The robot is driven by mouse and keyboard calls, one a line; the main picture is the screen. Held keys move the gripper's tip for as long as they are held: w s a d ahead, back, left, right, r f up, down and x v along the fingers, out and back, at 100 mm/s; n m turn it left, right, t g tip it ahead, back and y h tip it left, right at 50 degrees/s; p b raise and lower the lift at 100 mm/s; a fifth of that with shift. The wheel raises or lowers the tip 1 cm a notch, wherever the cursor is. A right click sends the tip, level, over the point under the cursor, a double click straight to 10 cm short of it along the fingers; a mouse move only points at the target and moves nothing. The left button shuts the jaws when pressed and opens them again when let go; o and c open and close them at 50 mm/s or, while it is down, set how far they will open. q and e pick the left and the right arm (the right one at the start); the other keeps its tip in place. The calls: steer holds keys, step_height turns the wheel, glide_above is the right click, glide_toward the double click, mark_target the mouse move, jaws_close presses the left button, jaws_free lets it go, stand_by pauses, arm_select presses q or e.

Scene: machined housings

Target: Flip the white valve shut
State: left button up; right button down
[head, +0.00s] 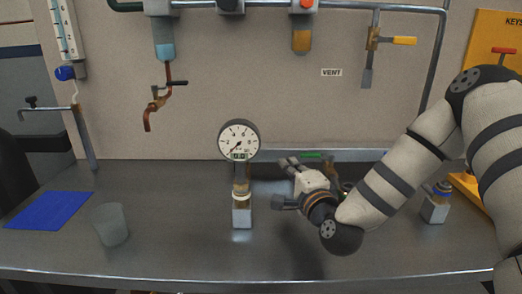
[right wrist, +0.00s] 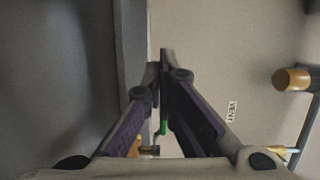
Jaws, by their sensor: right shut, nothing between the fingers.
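I cannot make out a white valve in either view. A green handle (head: 310,155) shows just behind my right gripper in the head view, low against the wall. It also shows in the right wrist view (right wrist: 163,124), partly hidden by the fingers, with a brass-coloured piece (right wrist: 150,151) near it. My right gripper (head: 287,162) is low over the bench, right of the pressure gauge. Its fingers (right wrist: 165,60) are shut and empty. It hides part of what stands behind it. My left gripper is not in view.
A pressure gauge (head: 239,140) stands on a block at mid-bench. Above hang a yellow-handled valve (head: 403,40) and a dark-handled copper tap (head: 158,100). A grey cup (head: 111,224) and blue mat (head: 49,211) lie left. A small block (head: 435,208) is under my right arm.

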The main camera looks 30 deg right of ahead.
steer(key=x, duration=0.3)
steer(key=b+x, duration=0.1)
steer(key=x, duration=0.5)
steer(key=shift+w+f, duration=0.1)
steer(key=shift+f, duration=0.25)
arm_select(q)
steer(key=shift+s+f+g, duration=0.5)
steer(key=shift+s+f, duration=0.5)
arm_select(e)
steer(key=shift+w+a+r, duration=0.15)
steer(key=shift+w+a, duration=0.4)
steer(key=shift+a, duration=0.3)
steer(key=shift+w+a+r, duration=0.1)
steer(key=shift+w+a, duration=0.45)
steer(key=shift+a, duration=0.3)
arm_select(q)
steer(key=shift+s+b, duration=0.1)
steer(key=shift+b, duration=0.2)
arm_select(e)
steer(key=shift+w, duration=0.1)
